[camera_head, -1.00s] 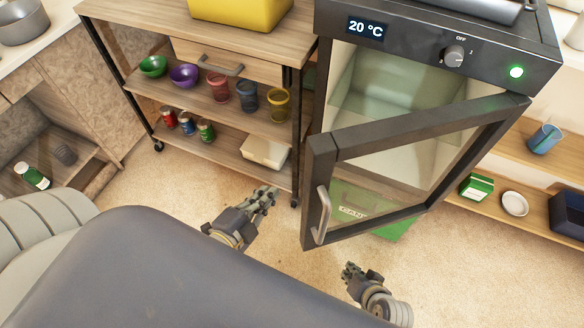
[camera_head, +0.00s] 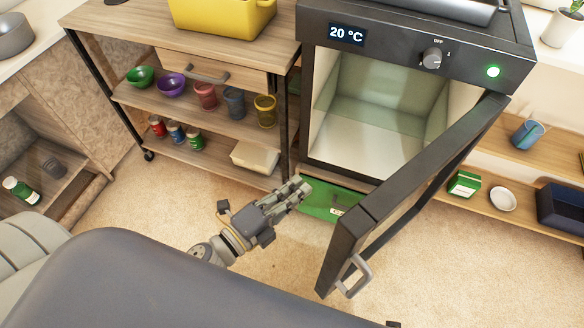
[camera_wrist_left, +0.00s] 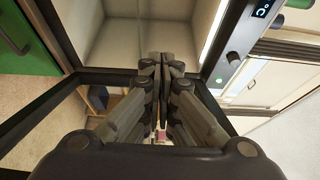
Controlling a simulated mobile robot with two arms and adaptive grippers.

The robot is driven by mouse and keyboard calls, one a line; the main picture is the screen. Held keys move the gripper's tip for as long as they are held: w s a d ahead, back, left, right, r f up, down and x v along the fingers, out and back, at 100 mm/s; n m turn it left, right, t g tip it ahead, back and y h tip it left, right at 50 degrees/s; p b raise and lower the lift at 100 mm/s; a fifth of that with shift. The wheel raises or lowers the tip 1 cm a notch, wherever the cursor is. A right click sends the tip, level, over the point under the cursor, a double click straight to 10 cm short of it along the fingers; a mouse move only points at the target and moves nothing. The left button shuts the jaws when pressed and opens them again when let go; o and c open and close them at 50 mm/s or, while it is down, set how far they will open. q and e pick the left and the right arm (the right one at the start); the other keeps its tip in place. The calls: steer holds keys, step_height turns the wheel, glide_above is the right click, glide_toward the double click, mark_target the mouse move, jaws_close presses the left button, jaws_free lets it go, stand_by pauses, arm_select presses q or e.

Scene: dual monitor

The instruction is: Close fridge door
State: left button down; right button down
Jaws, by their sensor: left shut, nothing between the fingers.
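The fridge door (camera_head: 362,232), a black frame with a glass pane, stands open and angled out to the front right. Its handle (camera_head: 353,276) is at the near lower end. The dark fridge (camera_head: 310,85) shows its pale, empty interior. My left gripper (camera_head: 302,188) is shut and empty, left of the door and in front of the fridge opening's lower left. In the left wrist view its closed fingers (camera_wrist_left: 164,62) point toward the fridge interior (camera_wrist_left: 140,30), with dark frame bars around them. Only a dark sliver, perhaps of my right gripper, shows at the head view's bottom edge.
A green box (camera_head: 325,200) lies low beneath the fridge, beside my left gripper. A wooden cart (camera_head: 225,112) with bowls, cups and cans stands left of the fridge. Shelves with small items are at the right. The carpet in front is clear.

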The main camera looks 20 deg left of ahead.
arm_select(q)
steer(key=shift+w+a, duration=0.35)
steer(key=shift+w, duration=0.35)
steer(key=shift+w+a, duration=0.4)
steer(key=shift+w, duration=0.3)
steer(key=shift+w+a, duration=0.35)
steer(key=shift+w, duration=0.35)
arm_select(e)
steer(key=shift+s+d+f, duration=0.1)
steer(key=shift+s+f, duration=0.35)
steer(key=shift+f, duration=0.15)
arm_select(q)
steer(key=shift+d, duration=0.1)
arm_select(e)
steer(key=shift+d+r, duration=0.1)
